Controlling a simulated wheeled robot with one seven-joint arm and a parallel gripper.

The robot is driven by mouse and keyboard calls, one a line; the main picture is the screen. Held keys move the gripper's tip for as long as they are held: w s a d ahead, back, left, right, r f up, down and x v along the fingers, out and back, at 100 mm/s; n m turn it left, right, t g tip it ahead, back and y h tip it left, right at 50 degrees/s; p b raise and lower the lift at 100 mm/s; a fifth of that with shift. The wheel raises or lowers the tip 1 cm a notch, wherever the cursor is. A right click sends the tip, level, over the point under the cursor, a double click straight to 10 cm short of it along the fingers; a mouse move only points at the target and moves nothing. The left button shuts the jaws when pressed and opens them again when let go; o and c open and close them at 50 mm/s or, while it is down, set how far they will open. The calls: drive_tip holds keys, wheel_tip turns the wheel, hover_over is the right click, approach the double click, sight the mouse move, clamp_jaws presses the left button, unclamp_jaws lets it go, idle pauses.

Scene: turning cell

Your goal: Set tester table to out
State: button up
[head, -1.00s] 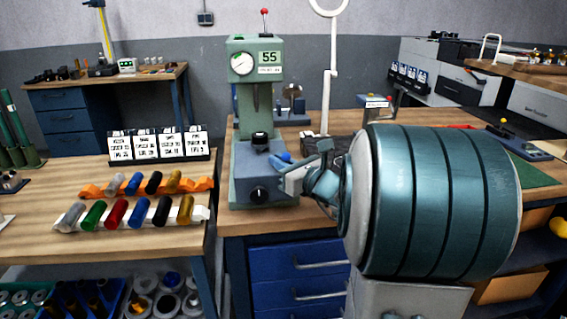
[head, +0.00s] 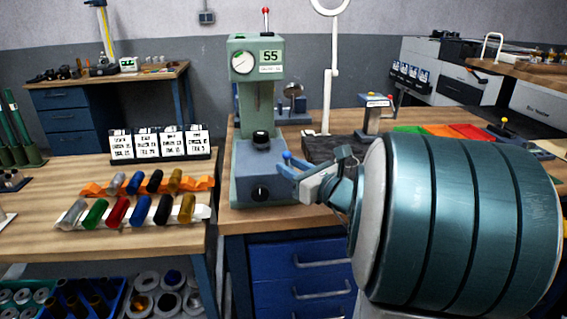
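The tester (head: 260,110) is a grey-green press on the middle bench. It has a round dial, a display reading 55 and a red-tipped lever on top. A dark round anvil (head: 260,138) sits on its blue-grey lower part, with a dark knob (head: 260,194) on the front. A blue ball-ended handle (head: 287,156) shows at its right side. My gripper (head: 288,172) is at the right side of the tester's base, close to this handle. Its fingers overlap the base in view, so contact and opening are unclear. My large teal arm link hides the bench at right.
Several coloured cylinders (head: 117,211) lie in racks on the left bench, before a row of label cards (head: 160,144). A white lamp post (head: 333,90) and a small yellow-knobbed device (head: 374,114) stand behind my arm. Blue drawers (head: 300,268) are below the tester.

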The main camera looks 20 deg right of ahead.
drive_tip(key=v, duration=1)
drive_tip(key=s+a+f+n+g+y+p, duration=0.2)
drive_tip(key=s+a+n+g+p, duration=0.1)
drive_tip(key=a+n+g, duration=0.4)
drive_tip(key=s+a+f+n+g+y+p, duration=0.15)
drive_tip(key=a+n+g, duration=0.25)
drive_tip(key=a+n, duration=0.5)
drive_tip(key=s+n+g+h+p, duration=0.1)
drive_tip(key=s+n+h+p, duration=0.2)
drive_tip(key=n, duration=0.5)
drive_tip(key=s+r+n+g+h+p, duration=0.1)
drive_tip(key=s+n+g+h+p, duration=0.1)
drive_tip(key=n+h, duration=0.4)
drive_tip(key=shift+s+n+p, duration=0.4)
drive_tip(key=shift+s+n, duration=0.3)
drive_tip(key=shift+n, duration=0.4)
